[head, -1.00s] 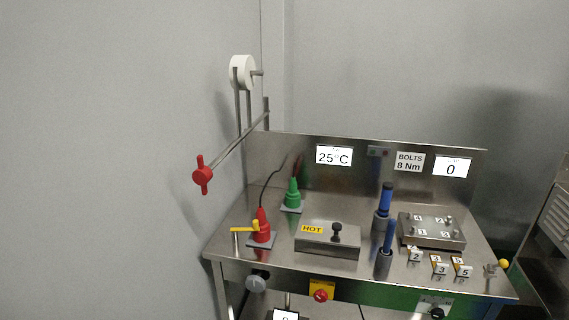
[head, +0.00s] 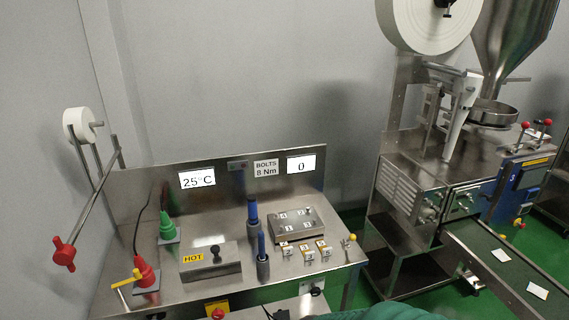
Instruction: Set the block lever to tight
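A small lever with a yellow ball knob (head: 352,237) stands at the right end of the steel bench (head: 200,292). It is the lever nearest to the metal block (head: 297,227), which has numbered bolt positions on its top. The lever is too small to read any marking or setting on it. Neither of my grippers is in view.
A HOT box (head: 210,263), red (head: 145,275) and green (head: 167,228) cone-shaped tools, and two blue-handled tools (head: 253,213) stand on the bench. Numbered tags (head: 309,253) lie before the block. A packing machine (head: 440,165) and conveyor (head: 510,275) stand to the right.

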